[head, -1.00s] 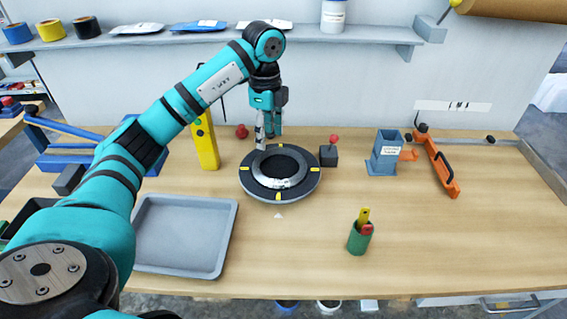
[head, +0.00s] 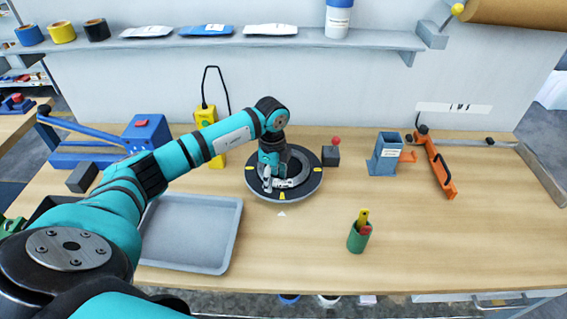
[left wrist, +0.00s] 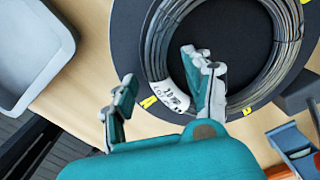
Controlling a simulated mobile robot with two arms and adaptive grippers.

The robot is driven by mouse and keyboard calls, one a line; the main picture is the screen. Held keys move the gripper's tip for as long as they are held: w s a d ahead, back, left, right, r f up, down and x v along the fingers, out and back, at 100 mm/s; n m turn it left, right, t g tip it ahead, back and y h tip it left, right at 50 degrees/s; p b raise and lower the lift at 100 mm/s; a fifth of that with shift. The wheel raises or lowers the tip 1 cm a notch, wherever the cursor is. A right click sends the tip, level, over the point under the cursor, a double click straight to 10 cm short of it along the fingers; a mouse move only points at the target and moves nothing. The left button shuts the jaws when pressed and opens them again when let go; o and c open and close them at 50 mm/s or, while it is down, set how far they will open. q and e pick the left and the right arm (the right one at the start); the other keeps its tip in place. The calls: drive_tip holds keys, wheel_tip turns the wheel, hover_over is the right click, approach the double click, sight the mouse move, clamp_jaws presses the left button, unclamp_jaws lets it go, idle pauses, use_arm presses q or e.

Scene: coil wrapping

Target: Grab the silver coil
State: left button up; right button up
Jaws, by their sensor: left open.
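The silver coil (left wrist: 285,58) lies flat on a round black turntable (head: 311,185) with yellow marks. A white label (left wrist: 172,95) is on the coil's near side in the left wrist view. My left gripper (head: 276,184) is low over the left front part of the coil, hiding some of it in the head view. It also shows in the left wrist view (left wrist: 165,88), open, one finger reaching over the coil's inner side and the other outside it. The label lies between them. I cannot tell whether a finger touches the coil. My right gripper is not in view.
A grey tray (head: 238,240) is left of the turntable. A small block with a red knob (head: 331,155) stands close on its right. A green cup (head: 359,238), a blue holder (head: 385,155) and an orange tool (head: 441,168) are farther right. The front right table is clear.

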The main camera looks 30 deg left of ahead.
use_arm(q)
drive_tip(key=shift+f, duration=0.15)
clamp_jaws()
idle(0.6)
